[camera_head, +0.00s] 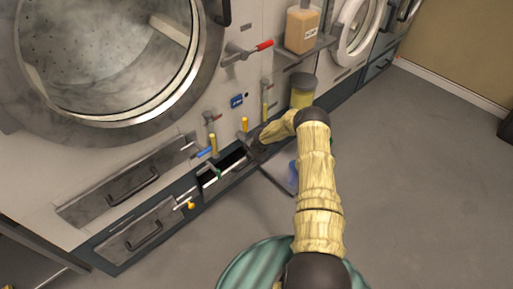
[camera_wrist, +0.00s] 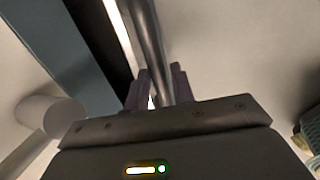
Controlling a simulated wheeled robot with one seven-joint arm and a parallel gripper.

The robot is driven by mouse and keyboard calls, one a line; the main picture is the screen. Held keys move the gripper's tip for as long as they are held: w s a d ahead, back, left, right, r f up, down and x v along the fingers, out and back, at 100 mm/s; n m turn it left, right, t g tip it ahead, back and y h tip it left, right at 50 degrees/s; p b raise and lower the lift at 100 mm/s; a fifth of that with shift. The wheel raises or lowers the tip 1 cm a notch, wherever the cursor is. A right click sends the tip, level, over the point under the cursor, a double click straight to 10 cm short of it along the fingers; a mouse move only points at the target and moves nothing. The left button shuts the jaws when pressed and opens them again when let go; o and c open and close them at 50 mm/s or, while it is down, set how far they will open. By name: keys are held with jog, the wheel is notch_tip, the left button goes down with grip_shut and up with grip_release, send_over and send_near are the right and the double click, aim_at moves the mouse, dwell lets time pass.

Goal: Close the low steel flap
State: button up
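A low dark opening (camera_head: 222,175) shows in the machine's base in the head view, with a pale bar across it. My gripper (camera_head: 257,146) is at the right end of this opening, low against the machine front. In the wrist view a steel bar (camera_wrist: 147,35) runs between the two fingers of my gripper (camera_wrist: 160,88); it looks like part of the flap, but I cannot tell which part. A dark gap (camera_wrist: 97,35) lies left of it. Whether both fingers touch the bar is unclear. My arm and hand hide part of the flap area in the head view.
Two steel fronts with handles, an upper (camera_head: 115,190) and a lower (camera_head: 140,232), are left of the opening. A red-handled lever (camera_head: 250,49), small valves and a yellowish container (camera_head: 303,90) are above. A blue object (camera_head: 292,174) lies low beside my arm. Grey floor (camera_head: 420,170) at right is clear.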

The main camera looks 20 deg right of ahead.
jog(key=p+v, duration=0.3)
jog(key=v, duration=1.2)
jog(key=shift+w+a+r+p, duration=0.2)
jog(key=shift+a+p, duration=0.1)
jog(key=shift+p, duration=0.1)
